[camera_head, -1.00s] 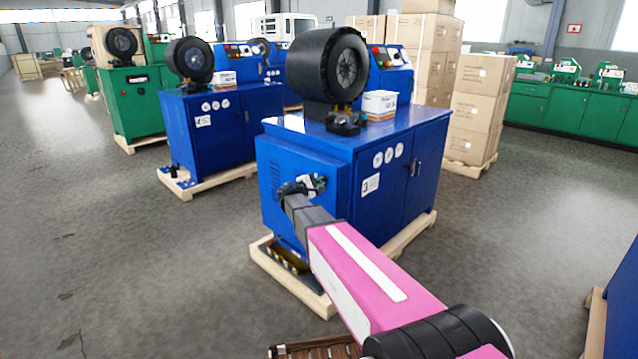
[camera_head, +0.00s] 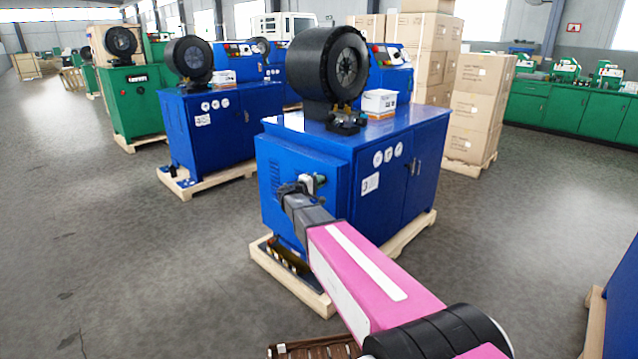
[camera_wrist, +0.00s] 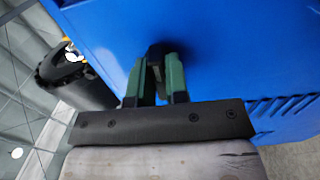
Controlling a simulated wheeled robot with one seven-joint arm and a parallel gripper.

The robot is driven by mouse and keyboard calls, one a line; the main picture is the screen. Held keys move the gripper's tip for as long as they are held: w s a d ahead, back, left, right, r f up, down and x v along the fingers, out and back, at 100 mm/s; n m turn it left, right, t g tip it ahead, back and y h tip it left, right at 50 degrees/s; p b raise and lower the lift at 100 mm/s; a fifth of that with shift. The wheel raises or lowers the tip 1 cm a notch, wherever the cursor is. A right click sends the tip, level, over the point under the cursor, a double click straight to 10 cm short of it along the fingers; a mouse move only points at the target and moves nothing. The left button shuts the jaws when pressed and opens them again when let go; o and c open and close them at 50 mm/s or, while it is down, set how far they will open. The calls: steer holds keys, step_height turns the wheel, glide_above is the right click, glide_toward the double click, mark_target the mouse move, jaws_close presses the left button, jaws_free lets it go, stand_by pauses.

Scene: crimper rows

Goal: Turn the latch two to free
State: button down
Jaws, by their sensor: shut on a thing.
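My gripper (camera_head: 303,186) is at the left side panel of the nearest blue machine (camera_head: 330,165). In the wrist view, its two green fingers (camera_wrist: 155,75) are shut on a small dark latch (camera_wrist: 156,50), which stands against the plain blue panel. Most of the latch is hidden between the fingers, and its turn angle cannot be read clearly. In the head view the latch is hidden by the gripper and wrist.
The machine stands on a wooden pallet (camera_head: 322,301) with a black wheel (camera_head: 328,65) and a white box (camera_head: 380,102) on top. Another blue machine (camera_head: 222,125) stands behind to the left. Stacked cartons (camera_head: 476,110) are behind right. Floor at left is clear.

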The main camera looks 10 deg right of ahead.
steer(key=c, duration=1.1)
jaws_free()
steer(key=v, duration=1.1)
steer(key=shift+d, duration=0.1)
steer(key=s+d+f+m+g+y, duration=0.3)
steer(key=s+d+f+g+y, duration=0.3)
steer(key=s, duration=0.5)
steer(key=s+d+f+m+g+y, duration=0.25)
steer(key=s+d+f, duration=0.25)
steer(key=s+f, duration=0.5)
steer(key=s+y, duration=0.2)
steer(key=s, duration=0.1)
steer(key=s+a+m+g+y, duration=0.1)
steer(key=s+y, duration=0.1)
steer(key=s, duration=0.1)
steer(key=s+a+g+y, duration=0.1)
steer(key=s+y, duration=0.1)
steer(key=s, duration=0.1)
steer(key=shift+s+a+f+m, duration=0.1)
steer(key=shift+s+a+m, duration=0.05)
steer(key=shift+a+m, duration=0.1)
